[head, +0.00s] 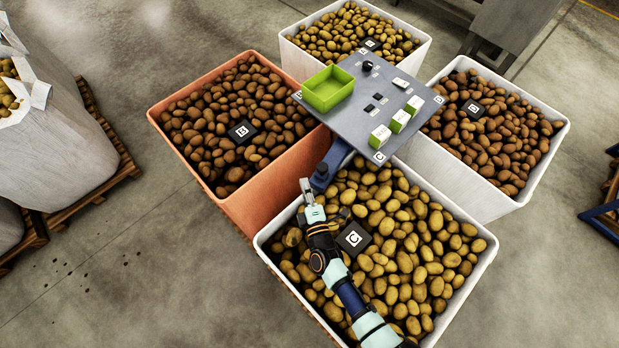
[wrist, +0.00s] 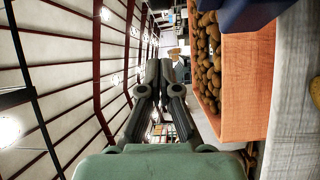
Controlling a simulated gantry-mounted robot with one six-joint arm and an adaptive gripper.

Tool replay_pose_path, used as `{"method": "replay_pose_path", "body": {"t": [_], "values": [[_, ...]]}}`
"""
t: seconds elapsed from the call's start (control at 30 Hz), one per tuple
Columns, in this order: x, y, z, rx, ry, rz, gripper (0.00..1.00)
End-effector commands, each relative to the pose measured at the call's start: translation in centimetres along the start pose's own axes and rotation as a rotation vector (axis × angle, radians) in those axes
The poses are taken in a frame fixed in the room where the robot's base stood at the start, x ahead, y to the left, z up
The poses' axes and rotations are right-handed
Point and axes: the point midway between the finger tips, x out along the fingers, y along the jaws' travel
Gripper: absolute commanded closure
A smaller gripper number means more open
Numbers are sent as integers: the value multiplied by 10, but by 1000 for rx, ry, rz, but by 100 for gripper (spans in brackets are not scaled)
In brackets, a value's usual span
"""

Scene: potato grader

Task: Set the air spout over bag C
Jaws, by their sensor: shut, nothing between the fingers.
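The air spout (head: 332,162) is a dark blue arm that comes out from under the grey plate's front corner and slants down to the left. Its lower end hangs near the corner where the orange bag meets bag C. Bag C (head: 489,243) is the white bag at the front, full of yellow potatoes, with a black "C" marker (head: 354,238) lying on them. My gripper (head: 306,184) is shut and empty, just left of the spout's end. In the wrist view my fingers (wrist: 160,68) are together, and a blue part, likely the spout (wrist: 245,12), shows at top right.
The grey plate (head: 400,105) carries a green tray (head: 328,88), several small blocks and dark switches. The orange bag (head: 270,185) stands left of my gripper; it also shows in the wrist view (wrist: 250,90). White bags stand behind and to the right. Open floor lies at left.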

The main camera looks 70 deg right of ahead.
Motion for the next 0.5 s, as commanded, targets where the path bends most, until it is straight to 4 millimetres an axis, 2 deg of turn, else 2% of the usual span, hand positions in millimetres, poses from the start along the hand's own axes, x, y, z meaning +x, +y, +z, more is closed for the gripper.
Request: {"method": "replay_pose_path", "body": {"t": [0.03,0.23,0.4,0.5], "values": [[12,-3,1,1,-2,3,100],[56,-3,1,2,-2,3,100],[45,-7,28,1,-4,1,100],[42,-4,36,1,-2,0,100]]}}
